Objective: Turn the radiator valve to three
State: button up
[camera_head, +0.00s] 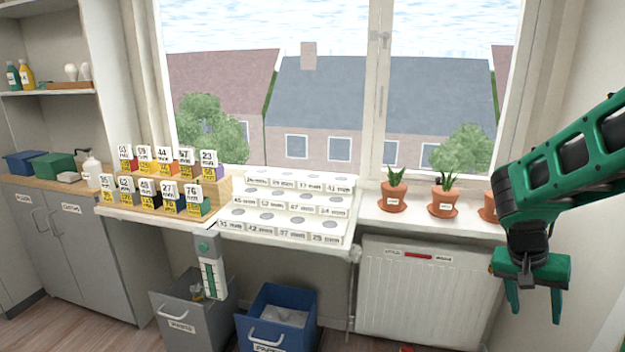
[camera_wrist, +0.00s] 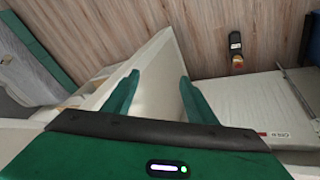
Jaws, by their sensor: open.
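The white radiator (camera_head: 425,300) is under the window sill at the right of the head view. Its top carries a small label strip with a red mark (camera_head: 418,255). A thin vertical pipe (camera_head: 352,295) stands at its left end. I cannot make out the valve or its numbers for certain. My green gripper (camera_head: 535,305) hangs fingers down at the right, in front of the radiator's right side in the picture. It is open and empty. In the wrist view, its two fingers (camera_wrist: 158,85) are apart with a pale slab beyond them.
Potted plants (camera_head: 393,190) stand on the sill (camera_head: 375,218) above the radiator. A grey bin (camera_head: 190,315) and a blue bin (camera_head: 278,318) are on the floor to the left. A dark object with an orange end (camera_wrist: 237,50) shows against wooden flooring (camera_wrist: 200,30).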

jog(key=s+a+r+n+y, duration=0.1)
jog(key=s+a+r+y, duration=0.1)
jog(key=s+a, duration=0.3)
jog(key=s+a+r+n+y, duration=0.2)
jog(key=s+a+y, duration=0.1)
jog(key=s, duration=0.9)
jog(key=shift+s+a, duration=0.4)
jog(key=shift+a, duration=0.5)
jog(key=shift+r, duration=0.1)
jog(key=shift+w+f, duration=0.25)
jog(key=shift+w, duration=0.4)
